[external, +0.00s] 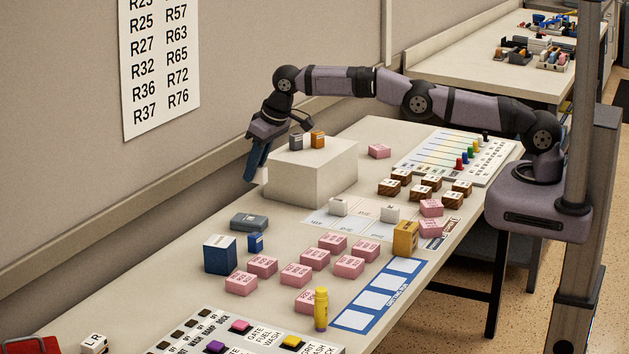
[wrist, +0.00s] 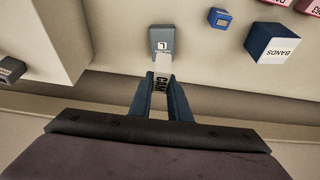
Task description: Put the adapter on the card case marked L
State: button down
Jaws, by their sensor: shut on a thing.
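My gripper (external: 256,180) hangs at the left end of the raised white block, fingers pointing down. It is shut on a small white piece with dark lettering like "CAM", which I take to be the adapter (wrist: 162,75); only its end shows in the external view (external: 262,175). The fingers hide part of it. The card case marked L (wrist: 160,42) is a flat grey-blue box just beyond the fingertips in the wrist view. It lies on the table near the wall in the external view (external: 249,222). The adapter is held above the table, apart from the case as far as I can tell.
The raised white block (external: 312,172) bears a grey block (external: 296,141) and an orange block (external: 318,140). A dark blue box marked BANDS (wrist: 278,45) and a small blue block (wrist: 220,17) are near the case. Several pink blocks (external: 296,274) stand further forward.

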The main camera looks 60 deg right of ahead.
aim_at(257, 182)
jog(key=shift+f, duration=0.1)
notch_tip(257, 182, down, 5)
jog(key=shift+b, duration=0.35)
jog(key=shift+f+p, duration=0.7)
jog(key=shift+f, duration=1.65)
jog(key=shift+f, duration=0.2)
jog(key=c, duration=1.7)
grip_release()
jog(key=shift+o, duration=0.2)
jog(key=shift+r, duration=0.1)
